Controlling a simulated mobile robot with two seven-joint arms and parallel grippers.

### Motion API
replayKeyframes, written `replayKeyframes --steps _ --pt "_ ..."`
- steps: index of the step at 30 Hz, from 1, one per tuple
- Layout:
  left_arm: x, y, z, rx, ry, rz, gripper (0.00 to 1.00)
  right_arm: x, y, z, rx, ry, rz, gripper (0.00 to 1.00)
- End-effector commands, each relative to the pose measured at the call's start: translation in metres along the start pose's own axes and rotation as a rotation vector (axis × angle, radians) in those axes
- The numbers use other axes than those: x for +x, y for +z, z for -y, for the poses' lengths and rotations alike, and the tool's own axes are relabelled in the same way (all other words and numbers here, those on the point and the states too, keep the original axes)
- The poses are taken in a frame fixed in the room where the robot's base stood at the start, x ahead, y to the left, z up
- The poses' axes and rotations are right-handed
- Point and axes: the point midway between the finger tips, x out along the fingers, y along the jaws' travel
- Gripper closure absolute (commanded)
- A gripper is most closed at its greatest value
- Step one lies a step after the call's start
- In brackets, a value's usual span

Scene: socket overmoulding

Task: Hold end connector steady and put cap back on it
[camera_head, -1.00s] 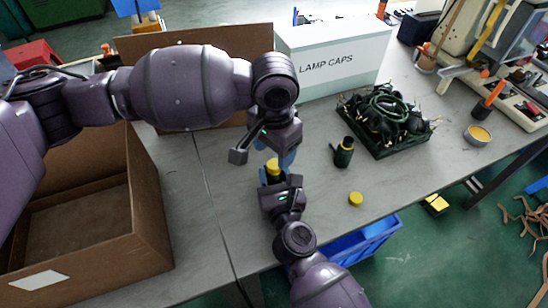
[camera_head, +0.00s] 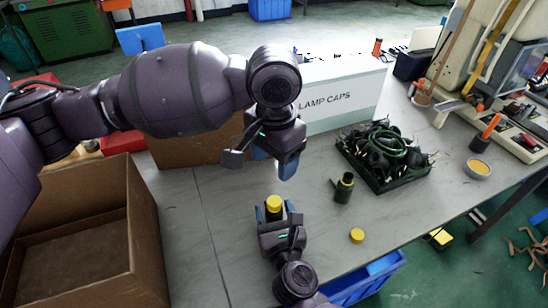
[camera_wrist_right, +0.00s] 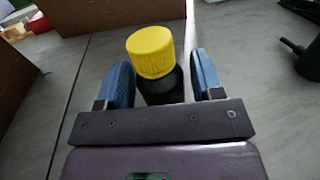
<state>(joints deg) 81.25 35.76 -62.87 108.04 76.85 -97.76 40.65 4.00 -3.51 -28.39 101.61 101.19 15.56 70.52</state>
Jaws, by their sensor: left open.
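The end connector (camera_wrist_right: 163,90) is a dark upright cylinder on the table, seen in the right wrist view. A yellow cap (camera_head: 273,204) sits on its top; it also shows in the right wrist view (camera_wrist_right: 150,52), slightly tilted against the body. My left gripper (camera_head: 273,163) is open and empty, above and clear of the cap. The connector's lower part is hidden by my right gripper.
Another dark green connector (camera_head: 343,189) stands to the right, near a loose yellow cap (camera_head: 357,236). A green tray (camera_head: 405,184) of dark cabled parts lies further right. A white LAMP CAPS box (camera_head: 345,98) stands behind. An open cardboard box (camera_head: 150,230) is at left.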

Motion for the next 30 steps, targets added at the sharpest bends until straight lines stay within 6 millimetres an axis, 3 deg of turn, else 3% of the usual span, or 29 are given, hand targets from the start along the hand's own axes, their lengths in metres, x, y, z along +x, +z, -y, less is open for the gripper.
replayKeyframes --steps 2,14,20,30 --pt "0.0 0.0 0.0 0.0 0.0 0.0 0.4 0.0 0.0 0.0 0.0 0.0 0.0 0.28" --pt "0.001 0.0 0.0 0.0 0.001 0.001 0.4 -0.007 -0.001 0.0 0.0 -0.001 -0.001 0.28" --pt "0.005 0.0 0.0 0.0 0.004 0.004 0.4 -0.034 -0.002 0.0 0.0 -0.001 -0.004 0.28" --pt "0.029 -0.001 0.001 0.0 0.026 0.026 0.4 -0.089 -0.004 0.0 0.001 0.0 -0.006 0.28"
